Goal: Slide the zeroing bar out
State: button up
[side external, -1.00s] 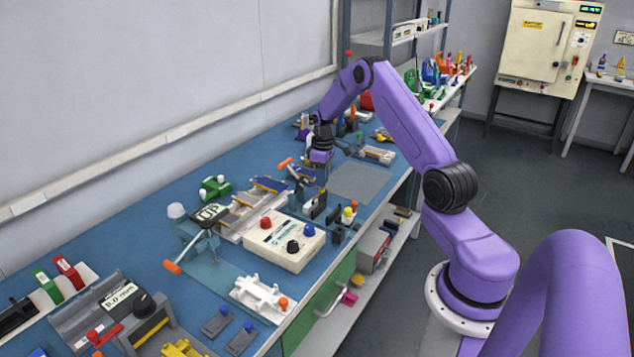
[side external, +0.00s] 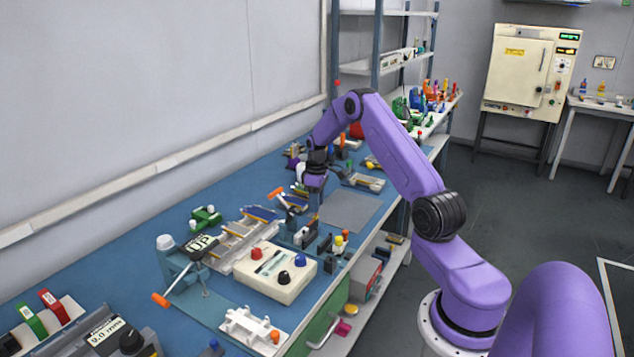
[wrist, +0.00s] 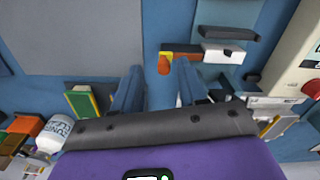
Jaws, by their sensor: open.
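I cannot tell for certain which thing is the zeroing bar. My gripper (side external: 315,190) hangs low over the far half of the blue bench, just left of a flat grey pad. In the wrist view my gripper (wrist: 156,88) has its two blue fingers apart, with only bench surface visible between them. A gauge with a "9.0 mm" display (side external: 106,333) stands at the near left, partly cut off by the frame.
The grey pad (side external: 350,211) is bare. A cream box with coloured knobs (side external: 275,272), a "UP" lever stand (side external: 200,245) and a white fixture (side external: 251,327) crowd the nearer bench. A white cylinder (wrist: 53,133) and green-edged block (wrist: 82,103) lie near my fingers.

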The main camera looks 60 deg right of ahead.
notch_tip(320, 180, up, 17)
dwell(0.4)
jog(key=shift+f, duration=0.1)
jog(key=s+a+r+n, duration=0.1)
jog(key=a+r+n, duration=0.1)
jog(key=a, duration=1)
jog(key=s+a+r+n, duration=0.1)
jog(key=a, duration=1)
jog(key=s+a+n, duration=0.2)
jog(key=s+a, duration=0.7)
jog(key=a, duration=0.3)
jog(key=s+a+f+n, duration=0.1)
jog(key=s+n, duration=0.1)
jog(key=s, duration=0.9)
jog(key=s+a+f+n, duration=0.1)
jog(key=s+a+n, duration=0.1)
jog(key=s, duration=1)
jog(key=shift+a+f+n, duration=0.3)
jog(key=shift+f+n, duration=0.05)
jog(key=shift+n, duration=0.15)
